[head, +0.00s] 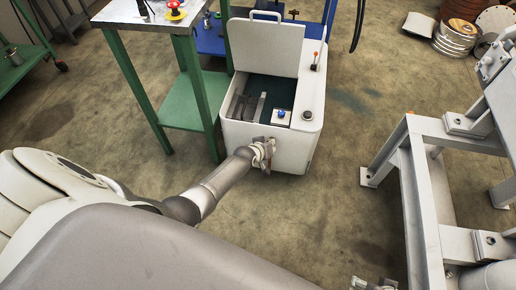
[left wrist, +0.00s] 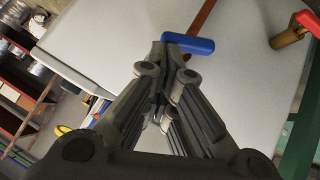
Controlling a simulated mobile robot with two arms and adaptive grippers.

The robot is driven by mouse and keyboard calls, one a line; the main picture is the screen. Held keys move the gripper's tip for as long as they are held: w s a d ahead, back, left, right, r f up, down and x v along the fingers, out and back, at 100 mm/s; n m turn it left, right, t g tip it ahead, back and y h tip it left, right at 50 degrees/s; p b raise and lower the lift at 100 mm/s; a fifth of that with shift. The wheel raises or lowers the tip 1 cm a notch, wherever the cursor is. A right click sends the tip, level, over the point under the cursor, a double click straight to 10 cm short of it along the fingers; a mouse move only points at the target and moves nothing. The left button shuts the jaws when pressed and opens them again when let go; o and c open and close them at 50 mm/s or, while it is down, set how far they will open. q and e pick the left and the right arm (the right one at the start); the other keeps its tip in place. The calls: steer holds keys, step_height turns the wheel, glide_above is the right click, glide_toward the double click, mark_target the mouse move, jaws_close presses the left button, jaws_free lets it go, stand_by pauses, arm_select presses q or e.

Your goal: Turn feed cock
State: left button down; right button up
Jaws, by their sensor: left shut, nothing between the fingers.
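A blue lever handle (left wrist: 188,43) sits on the pale front face of the white machine (head: 293,145), near the top middle of the left wrist view. A red handle on a brass valve body (left wrist: 290,38) is at the right; which one is the feed cock I cannot tell. My left gripper (left wrist: 166,58) is shut and empty, its fingertips at the left end of the blue handle; contact is unclear. In the head view the left gripper (head: 265,152) is at the machine's front and hides the handles. My right gripper (head: 373,285) is cut off by the bottom edge.
The machine's lid (head: 265,45) stands open. A green-legged table (head: 199,90) stands close at its left, with a red emergency button (head: 175,11) on top. A grey metal frame (head: 423,190) stands at the right. The floor between machine and frame is clear.

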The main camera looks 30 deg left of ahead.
stand_by(0.6)
steer(key=shift+s+f+p, duration=0.15)
steer(key=shift+f+p, duration=0.25)
steer(key=shift+f, duration=1)
steer(key=shift+s+f+p, duration=0.1)
steer(key=shift+f+p, duration=0.3)
steer(key=shift+f, duration=1)
